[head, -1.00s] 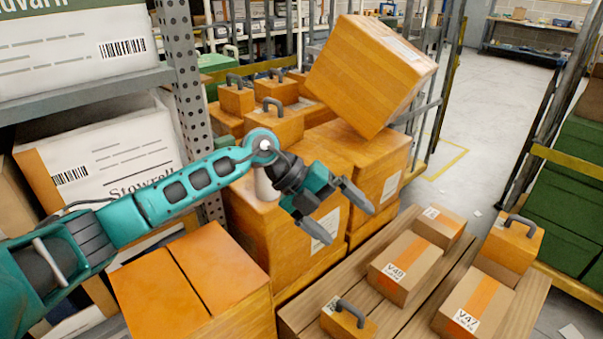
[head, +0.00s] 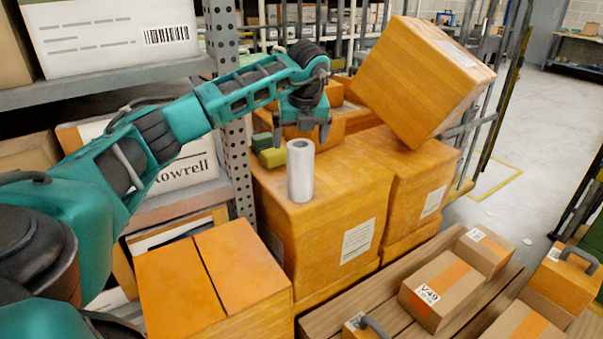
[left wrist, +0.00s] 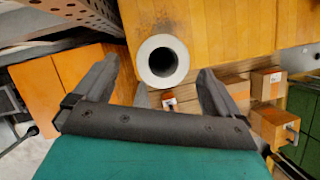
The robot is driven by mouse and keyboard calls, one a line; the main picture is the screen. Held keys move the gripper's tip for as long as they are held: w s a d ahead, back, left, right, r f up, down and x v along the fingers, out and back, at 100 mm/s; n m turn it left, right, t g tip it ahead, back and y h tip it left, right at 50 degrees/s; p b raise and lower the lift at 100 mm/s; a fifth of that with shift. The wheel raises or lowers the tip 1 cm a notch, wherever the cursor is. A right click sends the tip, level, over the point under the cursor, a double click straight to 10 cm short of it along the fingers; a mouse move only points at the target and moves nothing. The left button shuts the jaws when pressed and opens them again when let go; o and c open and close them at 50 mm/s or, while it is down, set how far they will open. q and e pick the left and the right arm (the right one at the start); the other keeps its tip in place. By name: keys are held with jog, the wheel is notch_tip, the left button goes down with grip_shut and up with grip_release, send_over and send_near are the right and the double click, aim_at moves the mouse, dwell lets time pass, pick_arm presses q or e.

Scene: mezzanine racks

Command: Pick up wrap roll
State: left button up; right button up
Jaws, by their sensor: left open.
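The wrap roll (head: 301,171) is a white upright cylinder on top of a tall orange-brown box (head: 335,200). In the left wrist view its round end with a dark core (left wrist: 162,61) shows beyond the fingertips, roughly midway between them. My left gripper (head: 305,140) points down just behind and above the roll in the head view. Its two fingers are apart and empty; in the left wrist view the open jaws (left wrist: 155,80) also show nothing between them. I cannot tell how far the fingertips are from the roll. My right gripper is not in view.
Small green and yellow blocks (head: 272,157) lie left of the roll. A large tilted box (head: 425,80) leans at the right behind it. A perforated rack post (head: 240,170) stands left. Cartons (head: 433,295) rest on a wooden pallet in front. Open floor (head: 520,150) lies at the right.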

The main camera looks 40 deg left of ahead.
aim_at(300, 171)
pick_arm(q)
jog(key=shift+w+x, duration=0.2)
jog(key=shift+x, duration=2.9)
jog(key=shift+d, duration=0.1)
jog(key=shift+c, duration=0.3)
jog(key=c, duration=1.2)
